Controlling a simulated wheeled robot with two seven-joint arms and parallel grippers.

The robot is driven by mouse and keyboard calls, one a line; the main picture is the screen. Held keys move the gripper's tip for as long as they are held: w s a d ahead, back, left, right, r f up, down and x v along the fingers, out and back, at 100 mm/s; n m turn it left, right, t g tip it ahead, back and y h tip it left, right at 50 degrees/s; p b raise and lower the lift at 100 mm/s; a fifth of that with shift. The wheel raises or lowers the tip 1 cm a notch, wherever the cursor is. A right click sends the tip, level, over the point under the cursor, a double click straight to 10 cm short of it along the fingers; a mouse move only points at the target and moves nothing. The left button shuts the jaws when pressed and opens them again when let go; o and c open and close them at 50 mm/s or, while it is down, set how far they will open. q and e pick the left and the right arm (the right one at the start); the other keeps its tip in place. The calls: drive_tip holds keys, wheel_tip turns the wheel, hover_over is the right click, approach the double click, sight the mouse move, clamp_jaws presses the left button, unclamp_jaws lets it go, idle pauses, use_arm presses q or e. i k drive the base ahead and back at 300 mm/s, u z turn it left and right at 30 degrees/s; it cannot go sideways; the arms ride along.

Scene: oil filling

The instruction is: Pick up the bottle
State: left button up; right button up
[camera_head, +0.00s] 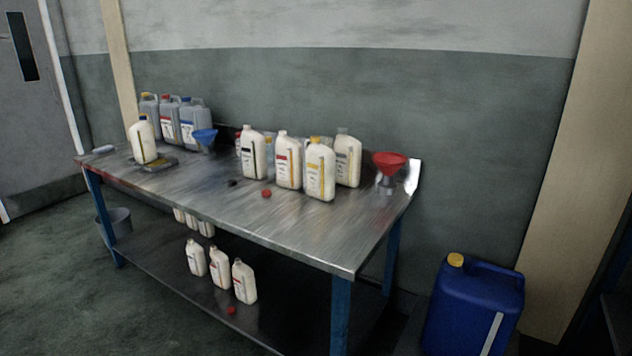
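Several cream oil bottles stand upright in a group on the metal table (300,240), toward its right half. One has a yellow label and cap (320,170), one has a red label (288,160), one has a dark label (252,153), and another bottle (347,158) stands behind. A lone cream bottle (142,140) stands at the table's left end by a dark tray. More cream bottles stand on the lower shelf, such as the front right one (244,282). Which bottle the task means cannot be told. Neither of my grippers is in view.
A red funnel (389,161) stands at the table's right end and a blue funnel (204,137) at the back left, beside grey jerrycans (195,125). A red cap (266,194) lies on the table. A blue jerrycan (470,305) stands right of the table. The table's front right is clear.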

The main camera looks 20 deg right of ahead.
sight(321, 159)
drive_tip(key=u, duration=0.55)
drive_tip(key=i, duration=0.85)
drive_tip(key=u, duration=0.25)
